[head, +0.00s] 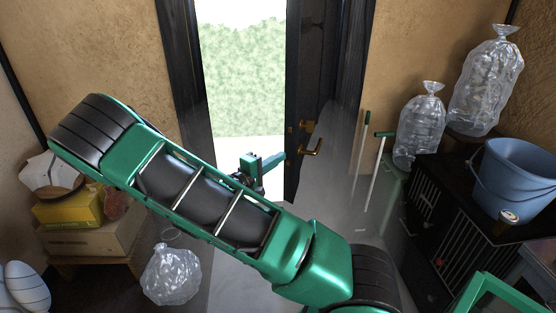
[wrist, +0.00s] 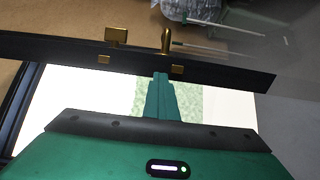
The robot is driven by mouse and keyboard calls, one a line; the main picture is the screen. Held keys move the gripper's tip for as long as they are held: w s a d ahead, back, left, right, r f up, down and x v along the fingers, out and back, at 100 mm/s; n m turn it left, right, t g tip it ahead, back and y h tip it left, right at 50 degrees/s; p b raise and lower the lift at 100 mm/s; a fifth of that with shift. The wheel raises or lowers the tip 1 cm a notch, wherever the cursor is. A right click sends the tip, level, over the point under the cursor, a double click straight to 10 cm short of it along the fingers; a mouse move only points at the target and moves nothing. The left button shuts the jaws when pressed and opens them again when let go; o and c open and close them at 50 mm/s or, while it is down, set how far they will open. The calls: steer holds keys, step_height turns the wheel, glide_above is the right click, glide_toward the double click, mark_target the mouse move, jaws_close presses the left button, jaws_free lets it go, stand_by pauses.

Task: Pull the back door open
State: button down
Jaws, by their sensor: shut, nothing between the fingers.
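The back door (head: 305,75) is dark and stands ajar, swung into the room, with its free edge toward me. A bright outdoor view fills the gap to its left. A brass lever handle (head: 312,151) sits on the door's right-hand face; the handle also shows in the wrist view (wrist: 166,41). My green gripper (head: 284,157) is shut and empty, in the gap just left of the door edge. In the wrist view my shut fingers (wrist: 160,78) point at the dark door edge (wrist: 215,75) with its brass plates. I cannot tell whether they touch it.
A black cabinet (head: 425,225) with a blue bucket (head: 515,175) and bagged bottles (head: 487,85) stands at the right. A clear bag (head: 171,274) lies on the floor at the left, near a low stand (head: 90,245) with boxes. Green-handled tools (head: 374,170) lean behind the door.

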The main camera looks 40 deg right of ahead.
steer(key=s+a, duration=0.5)
steer(key=a, duration=0.3)
steer(key=s+d+f+m+g+y, duration=0.2)
steer(key=s+d+m+g+y, duration=0.15)
steer(key=s, duration=0.25)
steer(key=s+d+f+m+g+y, duration=0.1)
steer(key=s+d+m+g+y, duration=0.1)
steer(key=s+m+g+y, duration=0.25)
steer(key=s+a+r+t+y, duration=0.4)
steer(key=s+a+r+y, duration=0.2)
steer(key=s+r+y, duration=0.3)
steer(key=shift+s+a+t+y, duration=0.3)
steer(key=shift+s+a+y, duration=0.1)
steer(key=shift+s, duration=1.1)
stand_by(0.4)
